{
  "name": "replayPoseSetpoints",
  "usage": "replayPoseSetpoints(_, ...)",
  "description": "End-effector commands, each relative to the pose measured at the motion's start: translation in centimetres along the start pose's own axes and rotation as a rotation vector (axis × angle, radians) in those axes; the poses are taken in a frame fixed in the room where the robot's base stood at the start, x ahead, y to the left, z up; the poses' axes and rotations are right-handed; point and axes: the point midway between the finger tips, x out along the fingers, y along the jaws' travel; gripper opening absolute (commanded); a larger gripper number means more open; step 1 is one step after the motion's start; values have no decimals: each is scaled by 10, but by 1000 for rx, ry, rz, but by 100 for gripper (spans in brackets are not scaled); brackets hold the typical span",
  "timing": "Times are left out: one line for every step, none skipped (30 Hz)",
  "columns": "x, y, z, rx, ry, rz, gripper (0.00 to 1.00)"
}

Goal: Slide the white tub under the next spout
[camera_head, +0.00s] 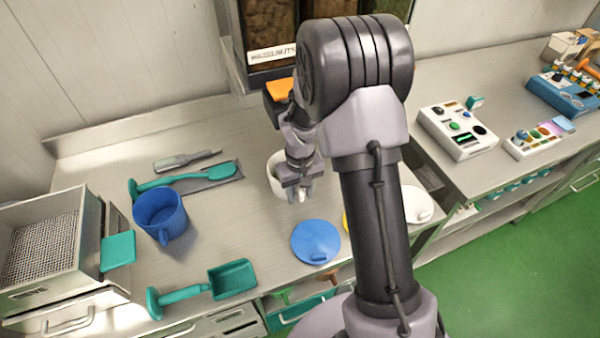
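The white tub (275,178) stands on the steel worktop, left of my arm's upright link. My gripper (302,195) points down at the tub's right side and hides part of it. The fingers overlap the rim in this view. I cannot tell whether they touch it or how far apart they are. An orange spout piece (280,89) shows at the foot of the dispenser (270,35), whose label ends in "NUTS". The dispenser's right part and any other spouts are hidden behind my arm.
A blue jug (161,214), a teal scoop (232,279) and a sieve box (45,245) stand to the left. A blue lid (315,242) lies in front of the tub, and a white lid (416,204) to the right. Control boxes (458,130) stand farther right. Worktop left of the tub is partly clear.

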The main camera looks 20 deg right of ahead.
Motion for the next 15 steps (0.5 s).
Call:
replayPoseSetpoints(-16,0,-1,1,3,0,39)
replayPoseSetpoints(-24,0,-1,1,4,0,39)
replayPoseSetpoints(-34,0,-1,1,3,0,39)
replayPoseSetpoints(-42,0,-1,0,4,1,39)
replayPoseSetpoints(-50,0,-1,0,4,1,39)
replayPoseSetpoints(-60,0,-1,0,4,1,39)
replayPoseSetpoints(-67,0,-1,0,4,0,39)
replayPoseSetpoints(-75,0,-1,0,4,1,39)
replayPoseSetpoints(-85,0,-1,1,4,0,39)
replayPoseSetpoints(-92,0,-1,1,5,1,39)
replayPoseSetpoints(-99,0,-1,1,4,1,39)
replayPoseSetpoints(-109,0,-1,0,4,1,39)
replayPoseSetpoints(-115,0,-1,0,4,1,39)
replayPoseSetpoints(-120,0,-1,0,3,0,39)
replayPoseSetpoints(-128,0,0,1,3,0,39)
